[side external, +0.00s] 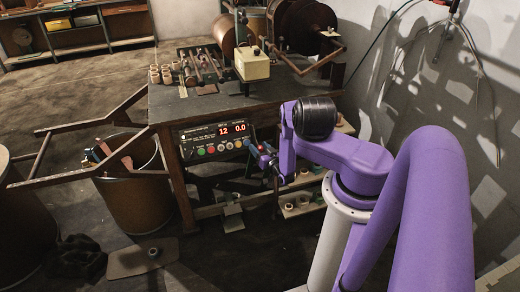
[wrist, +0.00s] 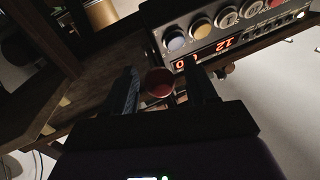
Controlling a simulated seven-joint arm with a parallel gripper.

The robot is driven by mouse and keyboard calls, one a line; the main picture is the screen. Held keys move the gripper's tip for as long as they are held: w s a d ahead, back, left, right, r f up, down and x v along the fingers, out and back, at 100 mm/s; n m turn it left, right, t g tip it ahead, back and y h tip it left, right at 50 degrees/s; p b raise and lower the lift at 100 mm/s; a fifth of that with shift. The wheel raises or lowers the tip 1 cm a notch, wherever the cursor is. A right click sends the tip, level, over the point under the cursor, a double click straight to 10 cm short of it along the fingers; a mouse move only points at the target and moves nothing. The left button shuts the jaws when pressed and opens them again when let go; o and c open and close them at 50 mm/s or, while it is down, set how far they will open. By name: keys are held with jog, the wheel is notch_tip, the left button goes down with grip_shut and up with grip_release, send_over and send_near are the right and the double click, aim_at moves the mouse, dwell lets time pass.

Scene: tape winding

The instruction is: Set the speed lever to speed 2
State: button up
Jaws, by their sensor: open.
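A round dark red knob (wrist: 160,84), which looks like the end of the speed lever, shows between the two fingers of my gripper (wrist: 161,70) in the wrist view. The fingers are apart, one on either side of the knob, and I cannot tell whether either touches it. The lever's shaft and its speed marks cannot be made out. In the side view my gripper (side external: 264,158) is at the right end of the control panel (side external: 215,141), below the table edge, and the knob is not clear there. The panel's red display (side external: 232,129) reads 12 and 0.0.
The panel's row of round buttons (wrist: 202,28) lies close beyond the right finger in the wrist view. The worktable (side external: 215,100) carries a winding machine (side external: 252,66) and small rolls. A shelf with rolls (side external: 300,204) is below right. A brown bin (side external: 132,200) stands left.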

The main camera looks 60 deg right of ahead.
grip_shut()
jog(key=shift+r, duration=0.2)
jog(key=shift+w+d+r+g+y, duration=0.1)
jog(key=shift+r+g+y, duration=0.5)
jog(key=shift+r+g, duration=0.4)
jog(key=shift+w+d+r+m+g+y, duration=0.1)
jog(key=shift+r+m+g+y, duration=0.05)
jog(key=shift+r+g+y, duration=0.25)
jog(key=shift+w+d+r+m+g+y, duration=0.15)
jog(key=shift+r+g+y, duration=0.15)
jog(key=shift+r+g, duration=0.15)
jog(key=shift+w+d+r, duration=0.2)
jog(key=shift+r, duration=0.5)
